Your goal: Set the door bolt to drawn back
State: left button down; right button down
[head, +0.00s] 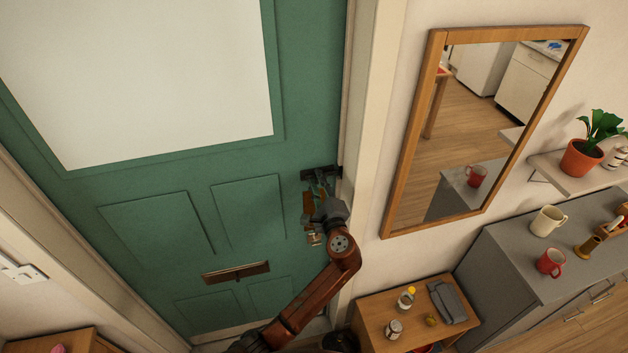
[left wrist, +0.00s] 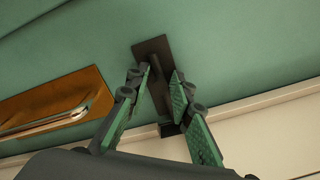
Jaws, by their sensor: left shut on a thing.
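The door bolt (head: 318,174) is a dark fitting near the right edge of the green door (head: 150,170), by the frame. In the left wrist view the bolt (left wrist: 147,47) shows as a dark brown plate with a small knob standing out. My left gripper (head: 321,190) is at the bolt, and in the left wrist view its two fingers (left wrist: 156,74) stand on either side of the knob, shut on it. A dark piece (left wrist: 170,129) lies at the door's edge beyond the plate. The fingers partly hide the bolt, so I cannot tell how far it extends. My right gripper is not in view.
A wooden plate with a metal handle (left wrist: 52,107) is beside the bolt. A letter slot (head: 236,272) is lower on the door. A mirror (head: 408,135) hangs right of the frame, above a small wooden table (head: 375,318) and grey cabinet (head: 500,270).

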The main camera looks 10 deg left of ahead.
pick_arm(q)
jog(key=c, duration=2.2)
grip_release()
jog(key=shift+a+f, duration=0.1)
jog(key=shift+a, duration=0.05)
jog(key=shift+o, duration=0.9)
jog(key=shift+s, duration=0.25)
jog(key=shift+s+d, duration=0.35)
jog(key=v, duration=1)
jog(key=shift+s, duration=0.4)
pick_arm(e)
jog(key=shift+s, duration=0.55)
pick_arm(q)
jog(key=shift+d, duration=0.1)
